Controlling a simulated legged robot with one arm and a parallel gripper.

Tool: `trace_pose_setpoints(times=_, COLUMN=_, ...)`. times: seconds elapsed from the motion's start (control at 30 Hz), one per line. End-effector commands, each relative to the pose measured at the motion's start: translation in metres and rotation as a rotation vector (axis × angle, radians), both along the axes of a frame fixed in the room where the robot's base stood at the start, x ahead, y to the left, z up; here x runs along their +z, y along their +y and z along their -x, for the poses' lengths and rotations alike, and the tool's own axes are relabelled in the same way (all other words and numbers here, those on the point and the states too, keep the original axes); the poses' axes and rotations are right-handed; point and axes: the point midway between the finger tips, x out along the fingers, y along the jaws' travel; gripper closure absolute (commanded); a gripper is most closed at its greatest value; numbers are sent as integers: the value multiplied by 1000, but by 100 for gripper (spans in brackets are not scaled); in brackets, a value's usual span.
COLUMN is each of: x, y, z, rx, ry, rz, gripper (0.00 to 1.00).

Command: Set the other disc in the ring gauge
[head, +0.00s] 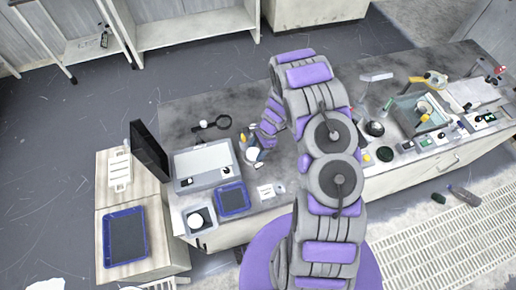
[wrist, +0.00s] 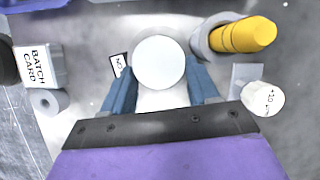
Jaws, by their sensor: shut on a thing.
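A white round disc (wrist: 158,60) sits between the blue fingers of my gripper (wrist: 156,76) in the wrist view. The fingers are shut on it, one on each side. In the head view my gripper (head: 254,155) is low over the bench, left of my arm, with the white disc (head: 252,153) at its tip. A dark ring with a handle (head: 223,121), which looks like the ring gauge, lies on the bench up and left of my gripper. A small pale thing shows at its handle; I cannot tell what it is.
A yellow-topped cylinder (wrist: 243,35) and a white marked cylinder (wrist: 262,98) stand right of my gripper. A batch card block (wrist: 38,65) stands left. A blue-edged tray (head: 232,198) and a dark monitor (head: 148,151) are at the left. Bench behind the ring is clear.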

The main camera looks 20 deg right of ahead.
Motion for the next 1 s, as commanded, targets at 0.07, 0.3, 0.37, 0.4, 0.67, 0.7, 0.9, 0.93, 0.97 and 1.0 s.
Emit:
trace_pose_setpoints(times=0.07, x=0, y=0, z=0, rx=0, ry=0, rz=0, gripper=74)
trace_pose_setpoints(times=0.3, x=0, y=0, z=0, rx=0, ry=1, rz=0, gripper=74)
trace_pose_setpoints(times=0.37, x=0, y=0, z=0, rx=0, ry=1, rz=0, gripper=40)
trace_pose_setpoints(times=0.4, x=0, y=0, z=0, rx=0, ry=0, rz=0, gripper=36)
trace_pose_setpoints(times=0.67, x=0, y=0, z=-1, rx=0, ry=0, rz=0, gripper=11)
trace_pose_setpoints(times=0.7, x=0, y=0, z=-1, rx=0, ry=-1, rz=0, gripper=11)
trace_pose_setpoints(times=0.9, x=0, y=0, z=-2, rx=-1, ry=-3, rz=1, gripper=11)
trace_pose_setpoints(times=0.93, x=0, y=0, z=-2, rx=-1, ry=-3, rz=1, gripper=11)
trace_pose_setpoints(times=0.97, x=0, y=0, z=-3, rx=-1, ry=-3, rz=2, gripper=11)
trace_pose_setpoints(times=1.0, x=0, y=0, z=-3, rx=-2, ry=-4, rz=1, gripper=11)
